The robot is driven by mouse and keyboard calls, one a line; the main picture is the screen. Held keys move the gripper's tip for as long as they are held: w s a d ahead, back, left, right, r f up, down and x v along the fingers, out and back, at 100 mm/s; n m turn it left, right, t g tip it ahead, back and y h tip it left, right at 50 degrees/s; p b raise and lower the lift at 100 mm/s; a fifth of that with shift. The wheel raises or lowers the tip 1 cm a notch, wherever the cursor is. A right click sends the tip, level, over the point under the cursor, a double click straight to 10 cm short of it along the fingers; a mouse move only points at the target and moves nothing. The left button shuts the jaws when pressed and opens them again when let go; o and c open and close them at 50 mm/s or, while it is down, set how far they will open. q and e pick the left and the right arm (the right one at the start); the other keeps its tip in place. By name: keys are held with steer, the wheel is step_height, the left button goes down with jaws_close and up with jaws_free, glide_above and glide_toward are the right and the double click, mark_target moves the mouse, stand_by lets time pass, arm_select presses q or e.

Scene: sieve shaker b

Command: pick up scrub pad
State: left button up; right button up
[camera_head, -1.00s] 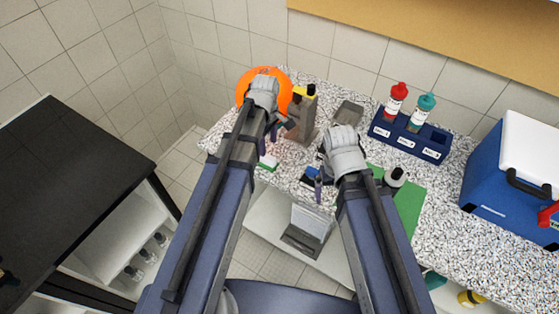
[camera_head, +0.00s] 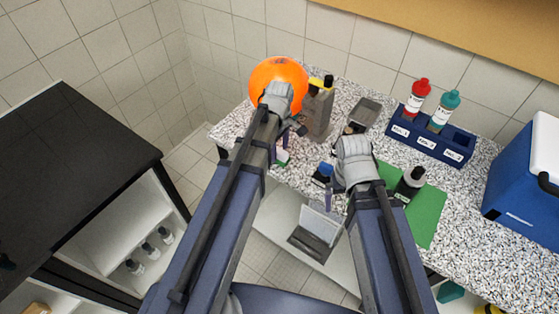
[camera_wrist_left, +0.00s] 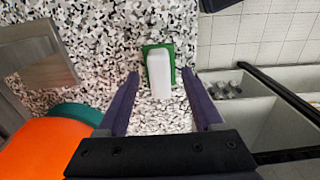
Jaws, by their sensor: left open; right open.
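The scrub pad (camera_wrist_left: 161,72) has a white block on a green layer and lies on the speckled counter (camera_wrist_left: 100,75). In the head view the pad (camera_head: 283,158) shows near the counter's front edge, partly hidden by my left gripper (camera_head: 284,143). In the left wrist view my left gripper (camera_wrist_left: 160,76) is open. Its fingers point toward the pad, one on each side in the picture, with nothing held. I cannot tell its exact height above the pad. My right gripper (camera_head: 330,192) is open near the counter's front edge, mostly hidden by its wrist.
An orange ball-like object (camera_head: 277,74) and a grey box-shaped device (camera_head: 318,112) stand behind my left gripper. A blue bottle rack (camera_head: 433,138), green mat (camera_head: 428,212) and blue cooler (camera_head: 515,195) are to the right. A black-topped cabinet (camera_head: 70,170) stands left.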

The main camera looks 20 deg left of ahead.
arm_select(q)
steer(key=shift+f+b, duration=0.45)
steer(key=shift+f, duration=0.5)
steer(key=shift+r, duration=0.1)
steer(key=shift+c, duration=0.2)
jaws_close()
